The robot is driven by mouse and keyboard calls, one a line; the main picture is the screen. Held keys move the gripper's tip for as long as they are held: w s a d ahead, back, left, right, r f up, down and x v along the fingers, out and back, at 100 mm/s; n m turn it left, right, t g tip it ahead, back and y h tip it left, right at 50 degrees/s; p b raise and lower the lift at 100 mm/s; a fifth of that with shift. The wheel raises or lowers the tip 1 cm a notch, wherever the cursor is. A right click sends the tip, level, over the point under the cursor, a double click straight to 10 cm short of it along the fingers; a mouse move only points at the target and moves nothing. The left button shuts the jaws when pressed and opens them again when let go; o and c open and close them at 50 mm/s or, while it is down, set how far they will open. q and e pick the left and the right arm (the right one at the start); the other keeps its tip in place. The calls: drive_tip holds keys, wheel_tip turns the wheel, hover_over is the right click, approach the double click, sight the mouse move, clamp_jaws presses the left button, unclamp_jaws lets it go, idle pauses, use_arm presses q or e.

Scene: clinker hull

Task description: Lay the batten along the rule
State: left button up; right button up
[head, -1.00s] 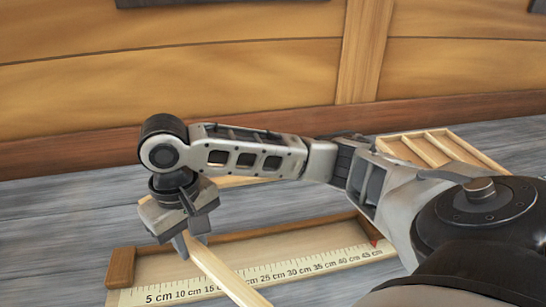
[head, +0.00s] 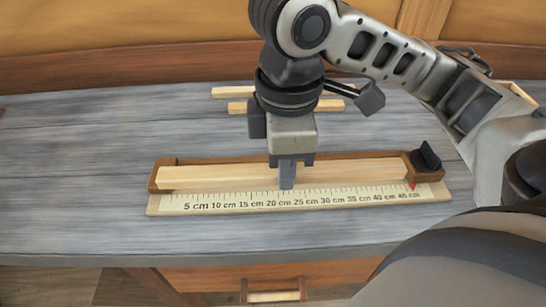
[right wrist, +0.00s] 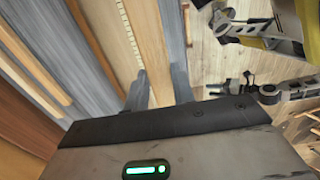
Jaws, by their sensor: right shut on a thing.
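The batten (head: 220,178), a long pale wooden strip, runs lengthwise parallel to the rule (head: 250,204) in the head view. My right gripper (head: 287,180) points down and is shut on it near its middle. The batten also shows between the two fingers in the right wrist view (right wrist: 155,45). The rule has cm marks and a red mark near its right end. A brown fence with end blocks (head: 155,176) stands along its back. I cannot tell whether the batten touches the board or is held just above it.
Two loose pale strips (head: 237,107) lie on the grey bench behind the rule. A black piece (head: 427,157) sits at the rule's right end. The bench (head: 75,180) is clear to the left. A drawer handle (head: 273,297) is below the front edge.

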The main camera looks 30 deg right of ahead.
drive_tip(key=w+d+f, duration=0.1)
drive_tip(key=w+f, duration=0.1)
drive_tip(key=w+d+f+b, duration=0.1)
drive_tip(key=w+f, duration=0.2)
drive_tip(key=w+d+f+b, duration=0.1)
drive_tip(key=w+f, duration=0.1)
drive_tip(key=w, duration=0.1)
drive_tip(key=shift+d+f, duration=0.2)
drive_tip(key=shift+d, duration=0.05)
drive_tip(key=shift+w+d+f, duration=0.1)
drive_tip(key=shift+f, duration=0.15)
drive_tip(key=shift+w+f, duration=0.15)
drive_tip(key=shift+f, duration=1.5)
drive_tip(key=shift+f, duration=0.1)
drive_tip(key=o, duration=0.7)
